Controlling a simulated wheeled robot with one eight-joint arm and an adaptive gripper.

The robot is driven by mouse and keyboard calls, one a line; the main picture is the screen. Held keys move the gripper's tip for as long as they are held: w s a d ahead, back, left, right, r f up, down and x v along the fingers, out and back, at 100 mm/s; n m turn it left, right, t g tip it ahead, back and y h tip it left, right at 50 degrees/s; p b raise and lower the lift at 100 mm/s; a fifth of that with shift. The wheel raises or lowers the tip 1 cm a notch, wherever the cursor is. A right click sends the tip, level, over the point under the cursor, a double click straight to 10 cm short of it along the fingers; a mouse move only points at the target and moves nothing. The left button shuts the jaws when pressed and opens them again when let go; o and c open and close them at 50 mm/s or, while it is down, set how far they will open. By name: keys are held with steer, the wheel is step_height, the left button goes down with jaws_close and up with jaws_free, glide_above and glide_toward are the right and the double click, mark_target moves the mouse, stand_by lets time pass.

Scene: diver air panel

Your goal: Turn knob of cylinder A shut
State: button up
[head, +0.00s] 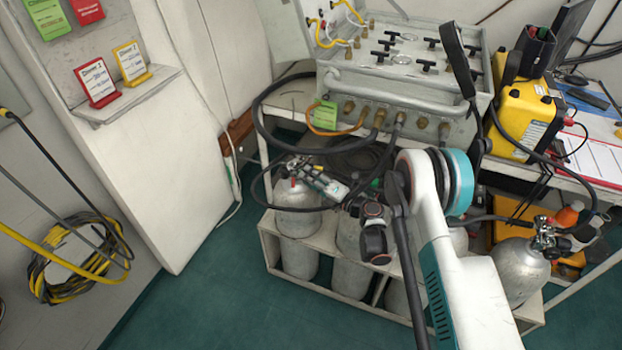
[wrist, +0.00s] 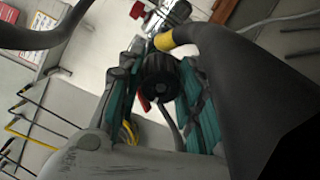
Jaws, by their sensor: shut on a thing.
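A black ribbed knob (wrist: 160,78) sits between the two teal-padded fingers of my gripper (wrist: 163,92) in the wrist view. My gripper is shut on this knob. In the head view my gripper (head: 306,174) reaches leftward to the valve on top of the left grey cylinder (head: 298,222), in the rack under the bench. The knob itself is hidden there by my gripper. No letter naming the cylinder is readable. A red part shows just behind the knob in the wrist view.
A thick black hose (wrist: 225,75) with a yellow band runs close beside the fingers. The grey panel (head: 400,75) with several fittings stands on the bench above. Another cylinder (head: 520,272) stands at the right. Green floor is clear in front of the rack (head: 272,250).

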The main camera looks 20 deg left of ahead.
steer(key=shift+m, duration=1.5)
steer(key=o, duration=1.1)
steer(key=shift+w+d, duration=0.1)
